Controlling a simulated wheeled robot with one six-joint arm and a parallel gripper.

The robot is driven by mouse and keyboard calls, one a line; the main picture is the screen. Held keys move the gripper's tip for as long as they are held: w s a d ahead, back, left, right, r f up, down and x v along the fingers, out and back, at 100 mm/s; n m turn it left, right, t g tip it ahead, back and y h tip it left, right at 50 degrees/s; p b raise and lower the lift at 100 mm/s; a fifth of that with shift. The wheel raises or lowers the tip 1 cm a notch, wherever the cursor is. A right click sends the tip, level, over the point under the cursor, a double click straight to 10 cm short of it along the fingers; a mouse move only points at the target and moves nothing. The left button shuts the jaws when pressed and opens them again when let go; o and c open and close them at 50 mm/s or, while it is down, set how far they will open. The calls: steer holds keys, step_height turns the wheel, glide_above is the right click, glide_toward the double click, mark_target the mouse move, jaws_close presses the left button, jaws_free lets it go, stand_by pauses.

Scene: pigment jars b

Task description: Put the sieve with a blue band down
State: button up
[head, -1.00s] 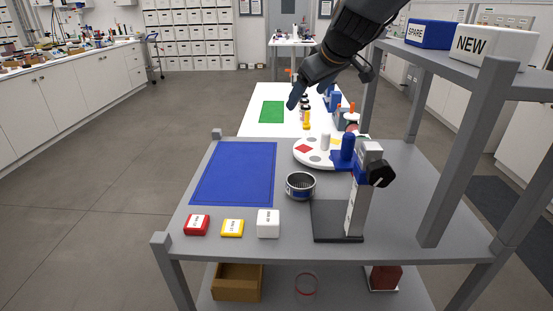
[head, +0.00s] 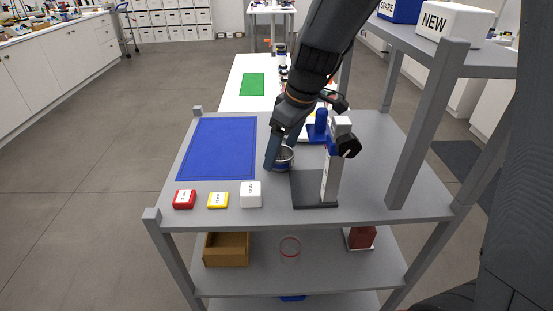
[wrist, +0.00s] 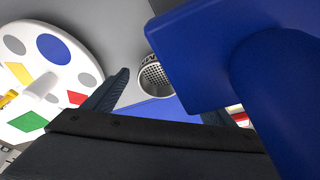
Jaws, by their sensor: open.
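The sieve (head: 285,160), a round metal cup with a bluish band, stands on the grey table between the blue mat (head: 218,147) and the black-based stand (head: 313,190). My gripper (head: 274,157) is low over the table, its visible finger in front of the sieve's left side and hiding part of it. In the wrist view my open fingers (wrist: 163,105) reach towards the sieve (wrist: 153,76), whose perforated mesh shows beyond them. Nothing is seen held between them. I cannot tell whether a finger touches the sieve.
The stand's large blue part (wrist: 195,55) is very close in the wrist view. Red (head: 184,199), yellow (head: 218,200) and white (head: 251,194) boxes line the front edge. A round white board (wrist: 40,75) lies behind. The blue mat is clear.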

steer(key=shift+x, duration=0.9)
steer(key=c, duration=1.3)
